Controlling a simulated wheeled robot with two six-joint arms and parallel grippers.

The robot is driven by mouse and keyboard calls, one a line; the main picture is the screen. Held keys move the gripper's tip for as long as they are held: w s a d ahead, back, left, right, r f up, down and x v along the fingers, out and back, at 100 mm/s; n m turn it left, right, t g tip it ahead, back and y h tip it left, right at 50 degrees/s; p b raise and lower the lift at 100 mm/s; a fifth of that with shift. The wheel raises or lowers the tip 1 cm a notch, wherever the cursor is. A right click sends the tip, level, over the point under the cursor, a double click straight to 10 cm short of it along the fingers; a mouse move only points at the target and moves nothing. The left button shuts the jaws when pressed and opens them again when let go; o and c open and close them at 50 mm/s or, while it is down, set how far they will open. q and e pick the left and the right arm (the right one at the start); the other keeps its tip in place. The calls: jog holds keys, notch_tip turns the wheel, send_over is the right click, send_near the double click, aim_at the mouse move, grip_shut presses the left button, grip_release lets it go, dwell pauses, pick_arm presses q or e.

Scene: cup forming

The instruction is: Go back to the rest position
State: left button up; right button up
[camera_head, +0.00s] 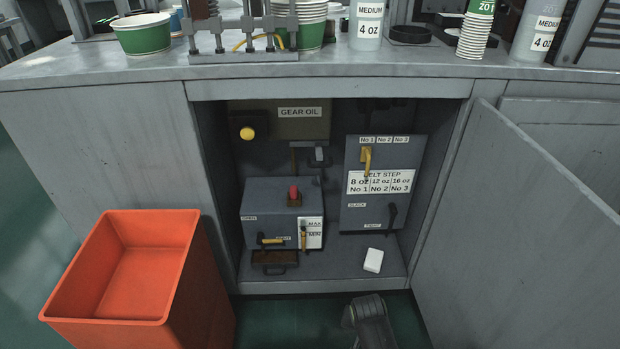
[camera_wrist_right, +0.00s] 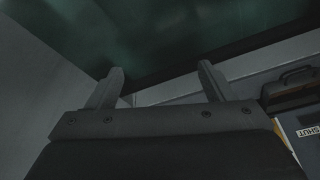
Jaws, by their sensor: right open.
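My right gripper (camera_wrist_right: 159,80) shows in the right wrist view with its two fingers spread apart and nothing between them. In that view a dark drawer with a handle (camera_wrist_right: 290,88) and the edge of a labelled panel lie to its right, apart from the fingers. In the head view a grey part of my arm (camera_head: 370,322) shows at the bottom edge, in front of the open cabinet; I cannot make out fingertips there. My left gripper is in neither view.
The cabinet door (camera_head: 520,220) stands open on the right. An orange bin (camera_head: 190,285) stands at the left. Inside are a control box (camera_head: 270,205) with a red knob, a switch panel (camera_head: 380,150) and a white block (camera_head: 373,260). Cups stand on the counter (camera_head: 350,68).

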pick_arm(q)
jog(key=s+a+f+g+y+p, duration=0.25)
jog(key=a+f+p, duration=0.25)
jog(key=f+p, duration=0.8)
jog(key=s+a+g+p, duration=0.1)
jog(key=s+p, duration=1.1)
jog(key=p, duration=0.1)
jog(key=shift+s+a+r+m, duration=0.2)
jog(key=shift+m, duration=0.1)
pick_arm(e)
jog(key=s+d+r+n, duration=0.1)
jog(key=s+d, duration=0.4)
jog(key=s, duration=0.9)
jog(key=s+d+r+n+g, duration=0.1)
jog(key=s+d, duration=0.5)
jog(key=s, duration=0.7)
jog(key=s+d+r+n, duration=0.1)
jog(key=s+d, duration=0.4)
jog(key=s, duration=0.9)
jog(key=shift+s+d+n+g, duration=0.25)
jog(key=shift+s+n+g, duration=0.05)
jog(key=shift+c, duration=0.3)
